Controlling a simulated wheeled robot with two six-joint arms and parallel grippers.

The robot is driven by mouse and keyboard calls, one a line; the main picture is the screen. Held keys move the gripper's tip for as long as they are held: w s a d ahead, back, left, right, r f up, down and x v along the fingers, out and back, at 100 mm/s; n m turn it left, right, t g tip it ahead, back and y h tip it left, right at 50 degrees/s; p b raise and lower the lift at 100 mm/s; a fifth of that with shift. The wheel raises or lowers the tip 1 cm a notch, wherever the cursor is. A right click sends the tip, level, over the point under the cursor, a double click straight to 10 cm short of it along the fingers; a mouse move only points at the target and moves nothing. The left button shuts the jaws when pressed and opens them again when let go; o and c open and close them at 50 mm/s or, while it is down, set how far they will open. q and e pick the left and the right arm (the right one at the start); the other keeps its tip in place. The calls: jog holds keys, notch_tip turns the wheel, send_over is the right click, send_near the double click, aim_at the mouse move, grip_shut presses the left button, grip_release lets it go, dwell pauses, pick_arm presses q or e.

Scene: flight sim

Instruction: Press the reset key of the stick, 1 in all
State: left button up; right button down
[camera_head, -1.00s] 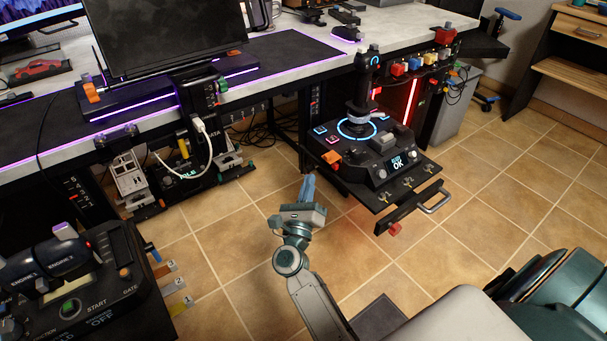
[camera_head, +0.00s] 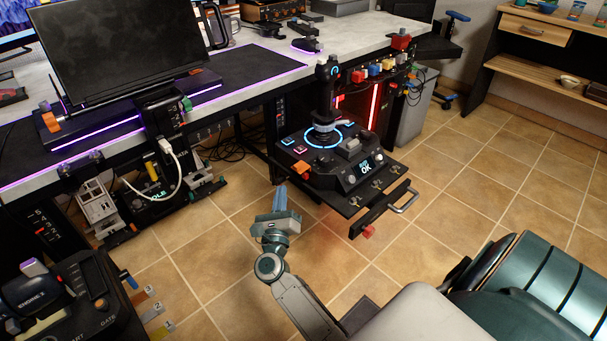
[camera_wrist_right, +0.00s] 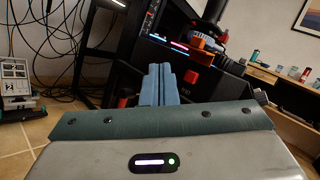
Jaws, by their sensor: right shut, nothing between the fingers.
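The flight stick (camera_head: 325,95) stands upright on a black base inside a glowing blue ring (camera_head: 340,133). Its base panel (camera_head: 345,208) carries lit square keys (camera_head: 300,149), an orange key (camera_head: 301,169), a grey lever and a small screen reading OK (camera_head: 371,168). My left gripper is not in view.
A drawer-like handle (camera_head: 403,202) and a red knob (camera_head: 368,232) stick out at the base's front. The desk (camera_head: 262,45) with a monitor (camera_head: 122,50) stands behind left. A throttle panel (camera_head: 80,300) is at lower left, a teal chair (camera_head: 530,285) at lower right. Tiled floor lies between.

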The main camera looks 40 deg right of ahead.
jog(key=shift+w+d+p, duration=0.2)
jog(key=shift+d+p, duration=0.1)
jog(key=shift+d, duration=2.15)
jog(key=shift+d, duration=0.1)
jog(key=shift+d, duration=0.35)
jog(key=shift+d, duration=0.4)
dwell(0.6)
dwell(0.3)
jog(key=shift+a, duration=0.85)
jog(key=shift+s+a+b, duration=0.2)
jog(key=shift+a+b, duration=0.4)
jog(key=shift+a, duration=1.9)
